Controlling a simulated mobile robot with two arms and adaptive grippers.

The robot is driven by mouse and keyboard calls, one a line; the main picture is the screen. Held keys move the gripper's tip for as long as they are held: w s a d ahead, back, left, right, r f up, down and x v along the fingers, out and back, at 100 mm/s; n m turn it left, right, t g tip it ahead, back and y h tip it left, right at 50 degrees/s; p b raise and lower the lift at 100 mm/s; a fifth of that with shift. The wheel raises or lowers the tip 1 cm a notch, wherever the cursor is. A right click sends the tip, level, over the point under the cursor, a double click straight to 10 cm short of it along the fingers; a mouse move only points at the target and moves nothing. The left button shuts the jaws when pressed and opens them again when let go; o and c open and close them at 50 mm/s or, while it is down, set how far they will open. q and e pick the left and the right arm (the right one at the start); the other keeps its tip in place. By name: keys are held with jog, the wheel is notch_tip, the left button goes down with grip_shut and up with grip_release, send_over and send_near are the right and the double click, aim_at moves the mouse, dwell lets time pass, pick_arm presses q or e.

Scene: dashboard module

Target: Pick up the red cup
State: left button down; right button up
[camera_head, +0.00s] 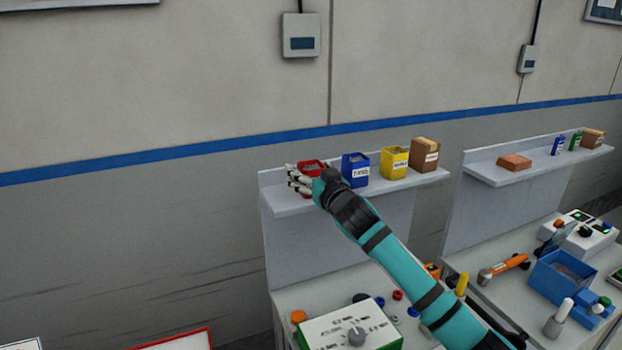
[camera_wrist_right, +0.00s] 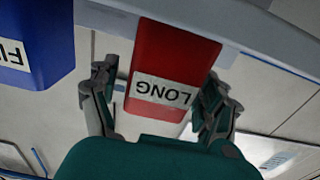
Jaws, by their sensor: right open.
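The red cup (camera_head: 312,165) stands at the left end of the shelf, partly hidden by my right gripper (camera_head: 303,181). In the right wrist view the red cup (camera_wrist_right: 176,55) appears upside down, with a white label reading "LONG". There my right gripper (camera_wrist_right: 160,95) is open, with one finger at each side of the cup's labelled part. A gap shows at the left finger; I cannot tell whether the right finger touches the cup. My left gripper is not in view.
A blue bin (camera_head: 355,170) stands just right of the red cup, also seen close by in the wrist view (camera_wrist_right: 32,40). A yellow bin (camera_head: 394,163) and a brown box (camera_head: 425,155) follow along the shelf (camera_head: 408,186). A control box (camera_head: 350,333) sits below.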

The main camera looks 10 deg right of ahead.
jog(key=c, duration=1.3)
jog(key=shift+c, duration=0.3)
jog(key=shift+r, duration=0.1)
